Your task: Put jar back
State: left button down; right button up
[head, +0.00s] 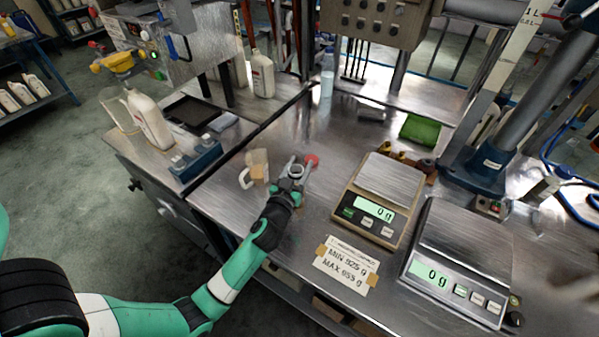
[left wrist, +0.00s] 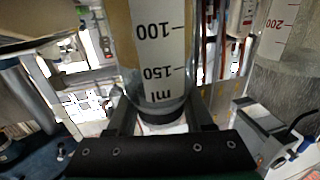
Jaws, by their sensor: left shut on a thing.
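My left gripper (head: 295,167) is over the metal bench, with its fingers on both sides of a small jar whose round open rim (head: 297,171) faces up. In the left wrist view the jar (left wrist: 158,50) is clear, with upside-down 100 and 150 ml marks and an amber area at its side. It sits between the fingers of the left gripper (left wrist: 163,108), which is shut on it. I cannot tell whether the jar touches the bench. My right gripper is not in view.
A jug with amber contents (head: 257,163) stands left of the gripper. A red round thing (head: 312,160) is just right. Two scales, a tan one (head: 385,190) and a grey one (head: 465,245), both read 0 g. A paper note (head: 345,265) lies in front. White bottles stand at left.

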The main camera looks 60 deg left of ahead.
pick_arm(q)
jog(key=shift+f, duration=0.65)
jog(key=shift+s+r, duration=0.1)
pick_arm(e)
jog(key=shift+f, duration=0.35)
pick_arm(q)
jog(key=shift+c, duration=1.5)
grip_release()
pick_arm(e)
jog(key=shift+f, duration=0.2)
